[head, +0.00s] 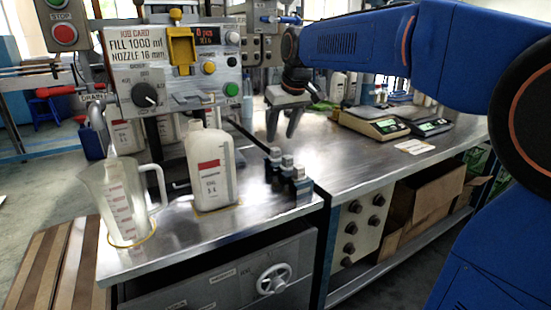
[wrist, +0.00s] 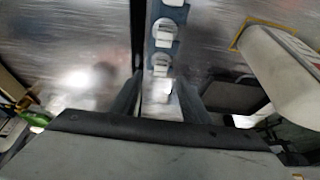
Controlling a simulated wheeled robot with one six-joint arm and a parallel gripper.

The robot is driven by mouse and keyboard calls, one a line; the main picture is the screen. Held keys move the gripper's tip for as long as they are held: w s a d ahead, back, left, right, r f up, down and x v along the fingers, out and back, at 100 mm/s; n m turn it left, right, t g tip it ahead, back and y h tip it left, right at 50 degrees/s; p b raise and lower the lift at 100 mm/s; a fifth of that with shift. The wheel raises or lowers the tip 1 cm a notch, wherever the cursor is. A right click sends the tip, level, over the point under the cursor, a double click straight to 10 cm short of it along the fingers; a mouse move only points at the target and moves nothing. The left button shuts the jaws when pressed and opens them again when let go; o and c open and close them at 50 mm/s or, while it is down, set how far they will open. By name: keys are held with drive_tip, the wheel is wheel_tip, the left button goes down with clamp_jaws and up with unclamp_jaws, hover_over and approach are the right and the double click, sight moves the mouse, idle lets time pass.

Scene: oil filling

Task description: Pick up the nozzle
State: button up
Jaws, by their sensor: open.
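Three small nozzles with pale tops stand in a row on a dark rack at the right edge of the filling bench: a far nozzle (head: 275,154), a middle nozzle (head: 287,162) and a near nozzle (head: 298,174). My gripper (head: 281,132) is open and empty, fingers pointing down, above and behind the far end of the row. In the wrist view the row runs down the middle. The lowest visible nozzle (wrist: 160,66) lies just ahead of my fingertips (wrist: 157,98), apart from them. A card (head: 136,47) reads "FILL 1000 ml NOZZLE 16 mm".
A white oil bottle (head: 211,165) stands left of the nozzles; it also shows in the wrist view (wrist: 280,62). A clear jug (head: 122,205) stands farther left beneath the filling machine (head: 170,85). Scales (head: 372,124) stand on the right bench. Bare metal (head: 325,155) lies right of the nozzles.

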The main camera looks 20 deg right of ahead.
sight(276, 149)
drive_tip(key=shift+x, duration=3)
drive_tip(key=shift+w+a+r, duration=0.1)
clamp_jaws()
